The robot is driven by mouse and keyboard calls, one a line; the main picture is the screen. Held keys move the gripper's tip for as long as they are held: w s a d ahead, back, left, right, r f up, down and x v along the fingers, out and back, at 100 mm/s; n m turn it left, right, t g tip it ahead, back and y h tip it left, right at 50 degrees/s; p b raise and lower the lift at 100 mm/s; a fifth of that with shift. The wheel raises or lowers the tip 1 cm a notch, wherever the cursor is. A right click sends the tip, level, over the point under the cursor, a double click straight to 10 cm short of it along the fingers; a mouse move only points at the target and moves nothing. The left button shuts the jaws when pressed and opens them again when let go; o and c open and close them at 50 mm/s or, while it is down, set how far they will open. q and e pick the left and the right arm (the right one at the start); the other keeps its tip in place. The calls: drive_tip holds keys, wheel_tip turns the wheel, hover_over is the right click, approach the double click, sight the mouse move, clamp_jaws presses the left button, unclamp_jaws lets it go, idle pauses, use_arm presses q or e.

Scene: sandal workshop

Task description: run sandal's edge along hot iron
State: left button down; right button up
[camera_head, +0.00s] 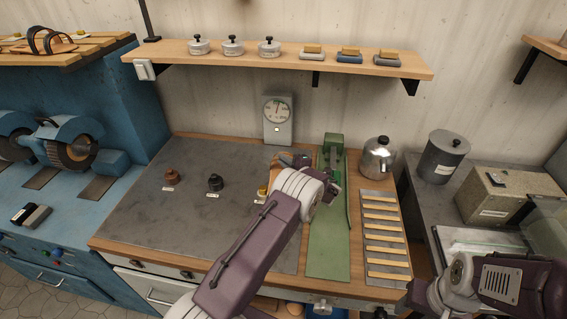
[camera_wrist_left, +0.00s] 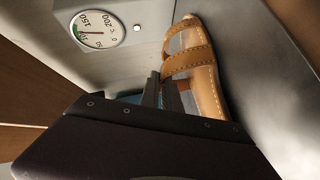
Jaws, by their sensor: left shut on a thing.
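A tan sandal (camera_wrist_left: 207,78) with brown straps shows in the left wrist view, close against my left gripper (camera_wrist_left: 163,92). The gripper's two narrow grey fingers are shut on it at one side. In the head view my left wrist hides most of the sandal and the fingers, above the bench between the grey plate (camera_head: 150,215) and the green stand (camera_head: 329,240). I cannot tell whether the sandal's edge touches any hot part. A dial gauge (camera_head: 278,112) stands behind; it also shows in the left wrist view (camera_wrist_left: 100,28). My right arm is at the lower right, its fingers not discernible.
Brown (camera_head: 172,176) and black (camera_head: 215,182) knobbed pieces stand on the grey plate. A strip rack (camera_head: 382,282) and a metal kettle (camera_head: 379,158) lie right of the green stand. A shelf (camera_head: 290,60) with tins and blocks hangs above. A blue grinder (camera_head: 70,145) is at left.

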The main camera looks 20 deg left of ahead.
use_arm(q)
drive_tip(key=shift+w, duration=0.1)
drive_tip(key=shift+w+a+b, duration=0.2)
drive_tip(key=shift+w+b, duration=0.35)
drive_tip(key=shift+b, duration=0.1)
drive_tip(key=shift+w+a+r, duration=0.1)
drive_tip(key=shift+w, duration=0.1)
idle(1.0)
drive_tip(key=shift+w+a+b, duration=0.35)
drive_tip(key=shift+w+b, duration=0.3)
drive_tip(key=shift+b, duration=0.1)
drive_tip(key=shift+w+a, duration=0.1)
idle(0.6)
idle(0.9)
